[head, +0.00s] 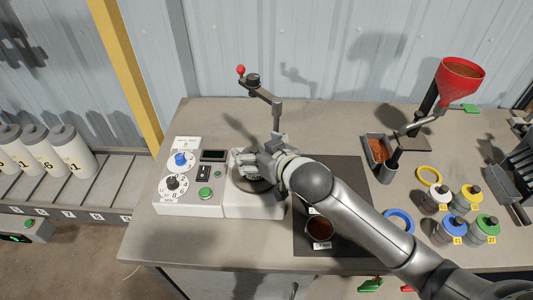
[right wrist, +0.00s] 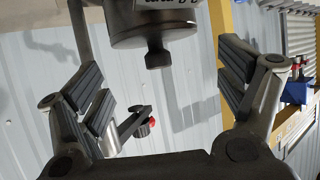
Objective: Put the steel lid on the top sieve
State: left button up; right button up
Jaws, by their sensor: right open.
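The steel lid with its dark knob (right wrist: 155,55) shows at the top of the right wrist view, which looks upside down. It seems to sit on a round steel sieve body (right wrist: 150,25) with a printed label, cut off by the frame; whether it is seated cannot be told. In the head view the round top (head: 255,182) is mostly hidden under my right gripper (head: 243,158), on the shaker. In the right wrist view my right gripper (right wrist: 165,78) is open, its fingers on either side of the knob and apart from it. My left gripper is out of view.
A clamp arm with a red knob (head: 241,70) stands behind the sieve. The control box (head: 188,185) is left of it. A red funnel (head: 461,75) and several capped jars stand at far right.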

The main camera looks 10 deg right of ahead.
jog(key=v, duration=1.1)
jog(key=shift+s, duration=0.25)
jog(key=shift+d, duration=0.15)
